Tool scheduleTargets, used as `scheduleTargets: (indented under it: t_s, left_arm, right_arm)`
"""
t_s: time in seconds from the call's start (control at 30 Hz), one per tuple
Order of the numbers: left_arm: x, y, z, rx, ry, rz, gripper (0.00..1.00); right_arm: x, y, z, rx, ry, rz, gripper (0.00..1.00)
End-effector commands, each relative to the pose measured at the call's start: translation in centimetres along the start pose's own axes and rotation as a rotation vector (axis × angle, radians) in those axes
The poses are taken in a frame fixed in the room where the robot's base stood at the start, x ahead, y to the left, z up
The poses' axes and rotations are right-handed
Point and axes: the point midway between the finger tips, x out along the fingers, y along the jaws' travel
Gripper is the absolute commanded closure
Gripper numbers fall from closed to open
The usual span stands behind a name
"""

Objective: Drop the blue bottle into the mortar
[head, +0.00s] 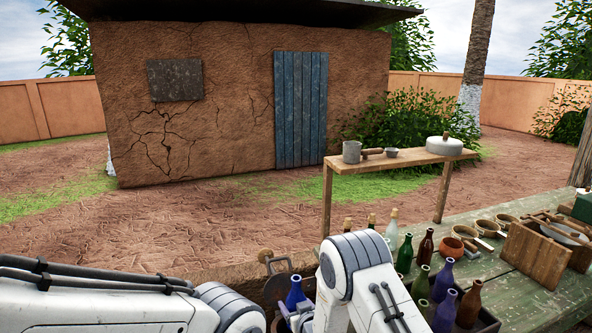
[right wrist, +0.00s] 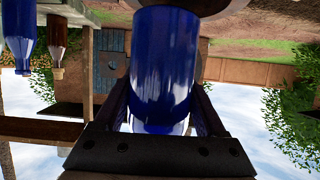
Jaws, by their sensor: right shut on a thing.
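The blue bottle (head: 294,293) shows in the head view in the lower middle, partly hidden by my right arm. It fills the centre of the right wrist view (right wrist: 163,65). My right gripper (head: 298,316) is shut on it, with a finger on each side in the wrist view. A dark, round vessel, which may be the mortar (head: 271,288), shows just behind the bottle. A dark rim also crosses the top of the wrist view (right wrist: 205,5), close to the bottle. I cannot tell whether they touch. My left arm shows at lower left, but its gripper is not seen.

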Motion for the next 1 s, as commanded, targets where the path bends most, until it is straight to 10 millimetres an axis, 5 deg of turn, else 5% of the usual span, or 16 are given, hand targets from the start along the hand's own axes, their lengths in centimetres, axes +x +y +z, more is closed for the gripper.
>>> scheduleTargets:
  t_s: [0.13,0.17,0.23,0.63,1.0]
  left_arm:
    - [-0.1,0.0,0.0,0.000,0.000,0.000,0.50]
    - [-0.1,0.0,0.0,0.000,0.000,0.000,0.50]
    - [-0.1,0.0,0.0,0.000,0.000,0.000,0.50]
    - [0.4,0.0,0.0,0.000,0.000,0.000,0.50]
    - [2.4,-0.2,0.1,0.001,0.000,0.000,0.50]
  right_arm:
    - [0.0,-0.1,-0.2,-0.001,0.002,-0.002,0.94]
    - [0.0,-0.1,-0.2,-0.001,0.002,-0.002,0.23]
    - [0.0,-0.2,-0.2,-0.001,0.002,-0.002,0.00]
    - [-0.9,-0.1,0.1,-0.001,-0.002,-0.002,0.00]
    - [-7.2,-0.1,0.1,-0.001,0.000,-0.002,0.00]
